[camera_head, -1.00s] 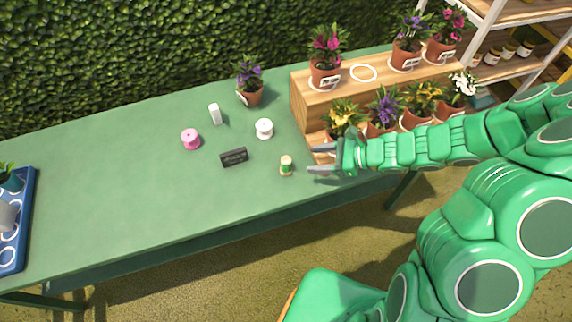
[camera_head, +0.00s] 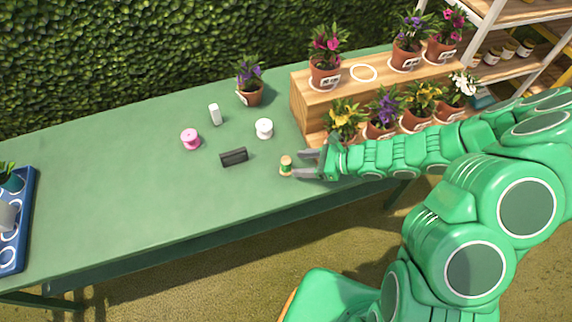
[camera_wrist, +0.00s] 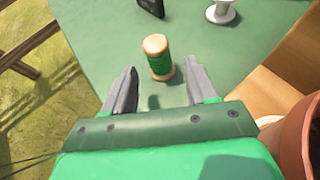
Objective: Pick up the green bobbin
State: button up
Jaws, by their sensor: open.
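The green bobbin (camera_head: 286,166) is a small spool with green thread and tan wooden ends. It stands upright on the green table near its front edge, left of the wooden flower stand. My gripper (camera_head: 301,164) is open just to the right of the bobbin, with its fingers pointing left toward it. In the wrist view the bobbin (camera_wrist: 158,58) stands ahead of and between the two open fingers, and my gripper (camera_wrist: 163,86) appears empty. The bobbin is in plain sight in both views.
A black block (camera_head: 234,157), a white spool (camera_head: 264,128), a pink spool (camera_head: 191,139) and a white object (camera_head: 215,114) stand nearby on the table (camera_head: 130,185). Potted flowers crowd the wooden stand (camera_head: 300,98) at right. A terracotta pot (camera_wrist: 300,140) is close to my gripper. A blue tray (camera_head: 19,250) is far left.

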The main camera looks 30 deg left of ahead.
jog(key=shift+x, duration=1.8)
jog(key=shift+s+r, duration=0.1)
jog(key=shift+c, duration=0.5)
grip_shut()
jog(key=shift+r, duration=0.1)
notch_tip(320, 180, up, 18)
